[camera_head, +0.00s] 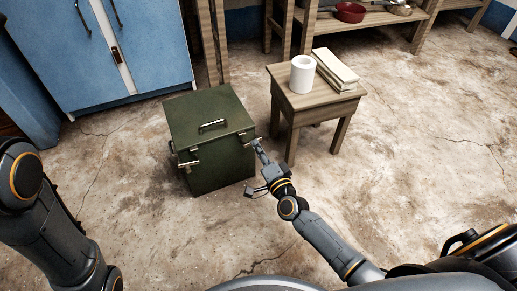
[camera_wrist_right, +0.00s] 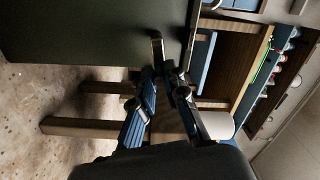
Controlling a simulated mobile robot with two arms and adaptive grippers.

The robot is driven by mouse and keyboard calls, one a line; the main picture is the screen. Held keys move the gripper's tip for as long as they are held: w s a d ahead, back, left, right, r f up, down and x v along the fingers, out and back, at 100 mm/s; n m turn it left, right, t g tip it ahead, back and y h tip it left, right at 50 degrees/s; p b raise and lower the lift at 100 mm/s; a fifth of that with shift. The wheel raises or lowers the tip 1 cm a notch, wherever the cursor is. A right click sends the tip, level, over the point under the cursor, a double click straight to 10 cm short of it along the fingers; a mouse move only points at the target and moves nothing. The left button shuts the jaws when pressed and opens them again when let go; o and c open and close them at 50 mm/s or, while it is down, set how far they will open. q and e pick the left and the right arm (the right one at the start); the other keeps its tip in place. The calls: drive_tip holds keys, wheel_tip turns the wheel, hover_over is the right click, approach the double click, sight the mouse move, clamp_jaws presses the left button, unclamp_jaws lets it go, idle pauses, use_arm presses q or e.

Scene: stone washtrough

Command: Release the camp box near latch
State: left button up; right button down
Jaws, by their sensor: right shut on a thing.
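The dark green camp box (camera_head: 222,172) stands on the floor with its lid down and a handle (camera_head: 212,125) on top. One metal latch (camera_head: 188,163) shows at its left front corner. My right gripper (camera_head: 256,143) is at the box's right front edge, just below the lid. In the right wrist view the fingers (camera_wrist_right: 166,74) are closed around the lower end of a small metal latch piece (camera_wrist_right: 157,46) against the green box wall (camera_wrist_right: 85,32). The fingers partly hide that latch. My left arm shows at the left, but its gripper is outside the view.
A wooden stool (camera_head: 315,103) stands close to the right of the box, bearing a white roll (camera_head: 302,74) and a stack of pale books or cloths (camera_head: 336,69). A blue cabinet (camera_head: 75,55) is behind left. The floor in front is clear.

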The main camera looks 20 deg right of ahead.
drive_tip(key=shift+f, duration=0.1)
drive_tip(key=c, duration=1.4)
unclamp_jaws()
drive_tip(key=shift+o, duration=0.2)
drive_tip(key=shift+r+n+p, duration=0.4)
drive_tip(key=shift+n, duration=0.4)
drive_tip(key=s+r+n+p, duration=0.1)
drive_tip(key=s+n+p, duration=0.5)
drive_tip(key=s, duration=0.8)
drive_tip(key=n, duration=0.3)
drive_tip(key=shift+a+r+p, duration=0.3)
drive_tip(key=shift+r, duration=0.1)
